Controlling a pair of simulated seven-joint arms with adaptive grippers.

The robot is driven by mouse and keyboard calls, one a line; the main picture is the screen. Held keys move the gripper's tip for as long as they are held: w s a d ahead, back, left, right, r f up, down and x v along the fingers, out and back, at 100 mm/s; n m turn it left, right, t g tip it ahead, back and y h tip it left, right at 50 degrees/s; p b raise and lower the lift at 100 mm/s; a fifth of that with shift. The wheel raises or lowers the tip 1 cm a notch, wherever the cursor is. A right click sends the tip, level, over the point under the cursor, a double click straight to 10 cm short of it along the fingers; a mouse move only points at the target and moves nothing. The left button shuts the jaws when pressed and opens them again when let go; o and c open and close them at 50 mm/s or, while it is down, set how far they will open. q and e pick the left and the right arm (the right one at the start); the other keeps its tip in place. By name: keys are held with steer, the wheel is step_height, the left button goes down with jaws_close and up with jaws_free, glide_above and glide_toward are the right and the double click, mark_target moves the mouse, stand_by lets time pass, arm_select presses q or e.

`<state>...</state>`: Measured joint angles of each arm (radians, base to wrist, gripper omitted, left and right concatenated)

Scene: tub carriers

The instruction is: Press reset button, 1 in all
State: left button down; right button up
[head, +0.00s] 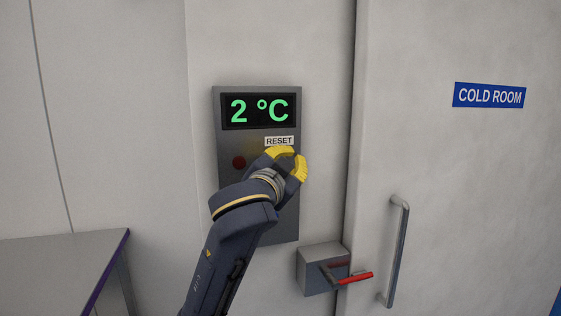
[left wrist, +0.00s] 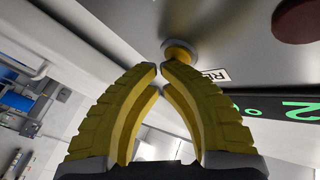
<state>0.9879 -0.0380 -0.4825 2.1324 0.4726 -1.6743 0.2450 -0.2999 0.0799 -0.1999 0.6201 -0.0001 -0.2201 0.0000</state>
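The grey control panel (head: 228,205) is on the wall, with a green "2 °C" display (head: 260,110) and a RESET label (head: 279,141). My left gripper (head: 297,156) is in front of the panel, just below the label, and hides the button in the head view. In the left wrist view the reset button (left wrist: 179,54) is a yellow knob in a pale collar, just beyond the fingertips of my left gripper (left wrist: 159,70). The yellow fingers are closed together at their tips with nothing between them. I cannot tell whether they touch the button. My right gripper is not in view.
A dark red lamp (head: 239,162) is on the panel left of the gripper. A grey box with a red-tipped lever (head: 354,278) is below right. The cold room door has a vertical handle (head: 396,250) and a blue sign (head: 489,95). A table (head: 60,265) stands at lower left.

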arm_select(q)
steer(key=shift+s+d, duration=0.25)
steer(key=shift+s, duration=0.45)
steer(key=shift+s, duration=0.1)
steer(key=shift+s+d, duration=0.25)
steer(key=shift+s, duration=0.5)
steer(key=shift+s+d, duration=0.3)
steer(key=shift+s, duration=0.45)
steer(key=shift+s+d, duration=0.25)
steer(key=shift+s, duration=0.5)
